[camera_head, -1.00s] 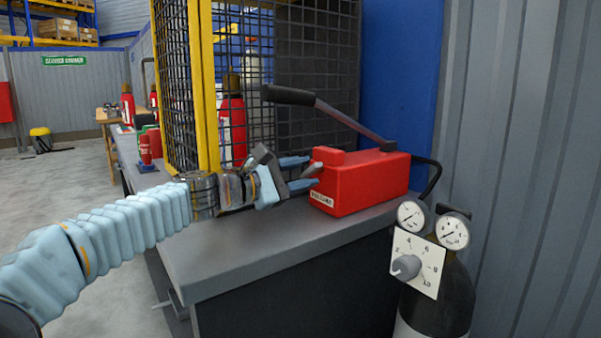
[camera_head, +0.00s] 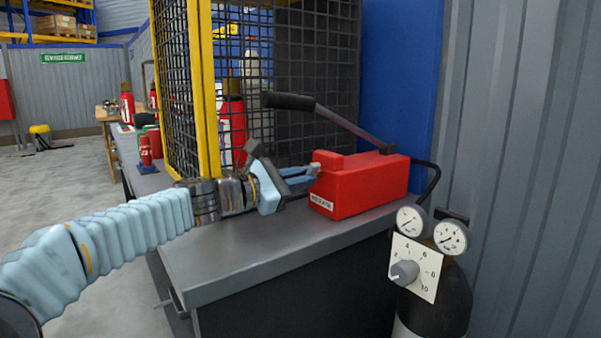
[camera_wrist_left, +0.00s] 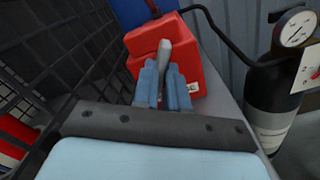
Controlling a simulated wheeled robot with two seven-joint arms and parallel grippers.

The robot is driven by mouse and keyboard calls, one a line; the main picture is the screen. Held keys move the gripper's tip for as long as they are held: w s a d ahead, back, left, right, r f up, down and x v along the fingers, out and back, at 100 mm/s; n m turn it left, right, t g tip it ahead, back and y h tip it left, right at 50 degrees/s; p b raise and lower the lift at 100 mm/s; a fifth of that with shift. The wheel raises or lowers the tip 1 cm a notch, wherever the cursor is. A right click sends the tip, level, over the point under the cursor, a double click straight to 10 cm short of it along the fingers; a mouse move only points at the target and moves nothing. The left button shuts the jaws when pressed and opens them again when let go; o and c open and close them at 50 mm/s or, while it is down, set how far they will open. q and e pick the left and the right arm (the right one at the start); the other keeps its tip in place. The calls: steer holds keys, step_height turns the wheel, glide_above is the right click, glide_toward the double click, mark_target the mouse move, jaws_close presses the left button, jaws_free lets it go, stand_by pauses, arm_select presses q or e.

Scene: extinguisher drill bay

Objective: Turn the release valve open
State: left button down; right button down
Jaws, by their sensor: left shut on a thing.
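A red pump box (camera_head: 362,184) with a long black-gripped lever (camera_head: 345,122) stands on the grey bench. A small grey release valve (camera_head: 314,168) sticks out of its near left side. My left gripper (camera_head: 312,174) is shut on this valve. In the left wrist view, the grey valve handle (camera_wrist_left: 164,58) stands up between the two blue fingers (camera_wrist_left: 163,85), in front of the red box (camera_wrist_left: 190,65). The fingers hide the lower part of the handle. My right gripper is in neither view.
A dark cylinder (camera_head: 440,300) with two gauges and a numbered dial (camera_head: 405,272) stands right of the bench. A black hose runs from the box towards it. A yellow-framed mesh cage (camera_head: 204,90) rises behind my left gripper. The bench front (camera_head: 235,262) is clear.

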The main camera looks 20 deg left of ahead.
arm_select(q)
steer(key=c, duration=1.2)
jaws_free()
steer(key=shift+o, duration=0.2)
steer(key=b+v, duration=0.1)
steer(key=v, duration=1.2)
steer(key=shift+s+a, duration=0.25)
steer(key=shift+s, duration=0.05)
